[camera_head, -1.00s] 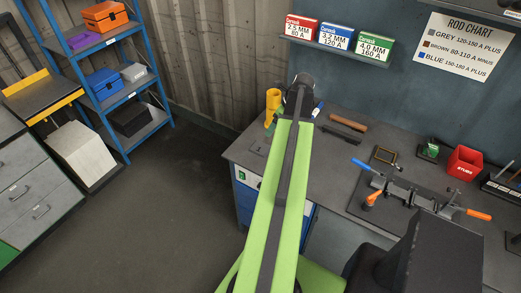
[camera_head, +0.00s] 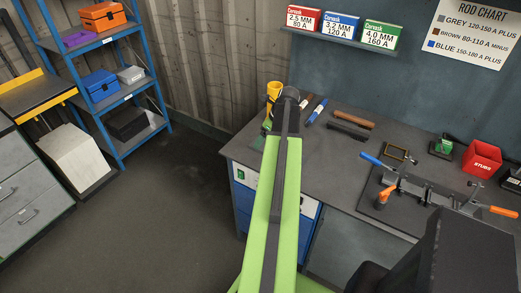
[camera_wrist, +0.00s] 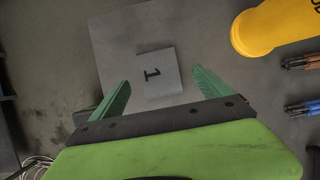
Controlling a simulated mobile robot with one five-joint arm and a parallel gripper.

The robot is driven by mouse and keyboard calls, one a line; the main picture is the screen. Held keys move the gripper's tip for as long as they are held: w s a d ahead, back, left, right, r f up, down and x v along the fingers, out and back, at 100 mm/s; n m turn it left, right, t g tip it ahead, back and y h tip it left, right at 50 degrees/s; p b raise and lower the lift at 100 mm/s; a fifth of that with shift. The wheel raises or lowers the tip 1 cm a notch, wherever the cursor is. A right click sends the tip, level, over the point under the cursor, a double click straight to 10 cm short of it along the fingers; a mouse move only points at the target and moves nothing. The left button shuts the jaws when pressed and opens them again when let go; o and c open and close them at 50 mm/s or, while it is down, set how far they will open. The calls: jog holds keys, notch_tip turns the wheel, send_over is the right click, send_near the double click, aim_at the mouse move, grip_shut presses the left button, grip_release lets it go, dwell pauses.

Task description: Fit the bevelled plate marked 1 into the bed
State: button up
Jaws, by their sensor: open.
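In the head view my gripper (camera_head: 267,130) is over the bench's left end, and my arm hides the plate. A clamp fixture (camera_head: 420,188) with blue and orange handles stands on the right of the bench; the bed is not clearly visible.
A yellow container (camera_wrist: 272,27) stands close to the right of the plate, with brown rods (camera_wrist: 300,62) and blue rods (camera_wrist: 300,106) nearby. A dark bar (camera_head: 347,131), a brown-handled tool (camera_head: 354,119) and a red bin (camera_head: 481,158) are also on the bench.

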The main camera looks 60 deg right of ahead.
jog(key=b+x, duration=0.2)
jog(key=x, duration=0.2)
jog(key=shift+s, duration=0.15)
jog(key=shift+a+r, duration=0.1)
jog(key=shift+r, duration=0.05)
grip_shut()
